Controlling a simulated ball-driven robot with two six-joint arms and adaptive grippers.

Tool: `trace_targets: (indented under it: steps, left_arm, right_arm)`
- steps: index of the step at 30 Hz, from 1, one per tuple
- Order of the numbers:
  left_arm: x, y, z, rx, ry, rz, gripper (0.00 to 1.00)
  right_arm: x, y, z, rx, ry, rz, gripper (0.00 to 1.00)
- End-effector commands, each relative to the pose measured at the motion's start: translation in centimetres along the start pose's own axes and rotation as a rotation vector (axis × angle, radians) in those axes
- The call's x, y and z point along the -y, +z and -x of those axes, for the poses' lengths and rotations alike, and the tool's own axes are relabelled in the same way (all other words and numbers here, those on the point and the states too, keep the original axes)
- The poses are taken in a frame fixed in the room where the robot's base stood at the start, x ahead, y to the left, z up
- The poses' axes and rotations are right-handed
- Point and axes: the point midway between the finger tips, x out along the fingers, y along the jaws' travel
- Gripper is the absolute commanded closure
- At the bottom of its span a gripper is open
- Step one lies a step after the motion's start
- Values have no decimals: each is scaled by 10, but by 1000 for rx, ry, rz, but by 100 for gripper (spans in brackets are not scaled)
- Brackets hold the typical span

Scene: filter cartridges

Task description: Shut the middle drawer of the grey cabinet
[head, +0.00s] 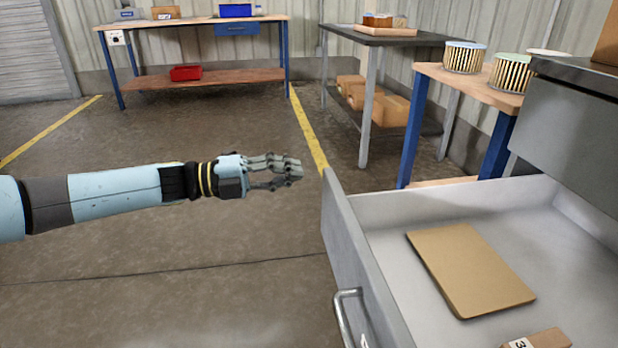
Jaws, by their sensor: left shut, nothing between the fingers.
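The grey cabinet (567,127) stands at the right edge, partly out of view. One of its drawers (345,245) is pulled well out towards the left, with a metal bar handle (345,318) on its front. Which drawer of the cabinet it is I cannot tell. A flat brown board (468,270) and a small labelled box (540,339) lie inside. My left gripper (298,168) is shut and empty, pointing right. In the picture it is left of the drawer front's far top corner, apart from it. My right gripper is not in view.
A wooden bench with filter cartridges (463,57) stands behind the drawer. A dark table (400,38) with cardboard boxes below is further back. A blue-legged workbench (190,22) with a red bin (186,72) stands at the back left. The floor left of the drawer is clear.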

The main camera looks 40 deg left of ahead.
Motion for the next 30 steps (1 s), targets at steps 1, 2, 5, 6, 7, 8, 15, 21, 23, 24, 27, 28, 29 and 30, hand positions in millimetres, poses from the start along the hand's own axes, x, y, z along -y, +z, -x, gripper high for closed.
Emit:
trace_targets:
  steps: [1,2,5,6,7,8,15,21,23,24,27,28,29,30]
  left_arm:
    - [-3,0,-9,0,-2,0,100]
    - [-3,0,-13,0,-2,1,100]
    - [-2,0,-25,0,-1,1,100]
    - [-2,0,-28,0,0,0,100]
    - [-2,0,-31,1,-1,1,100]
    - [-1,0,-32,0,-1,1,100]
    - [0,0,-37,0,0,0,100]
    - [0,0,-37,0,0,0,100]
    - [0,0,-37,0,0,1,100]
    - [0,0,-38,0,0,1,100]
    - [-1,0,-42,0,-1,1,100]
    - [-1,0,-45,0,-1,1,100]
    - [0,0,-47,1,-2,1,100]
    - [-1,0,-51,1,-3,0,100]
  right_arm:
    - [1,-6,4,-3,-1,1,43]
    - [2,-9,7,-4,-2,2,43]
    - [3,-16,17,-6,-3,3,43]
    - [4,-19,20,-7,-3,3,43]
    - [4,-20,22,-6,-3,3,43]
    - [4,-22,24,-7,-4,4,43]
    - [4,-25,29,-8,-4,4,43]
    - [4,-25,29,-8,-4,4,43]
    - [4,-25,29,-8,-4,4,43]
    - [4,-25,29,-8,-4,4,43]
    - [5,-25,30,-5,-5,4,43]
    - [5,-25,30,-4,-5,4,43]
    - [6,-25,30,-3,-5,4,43]
    - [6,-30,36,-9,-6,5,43]
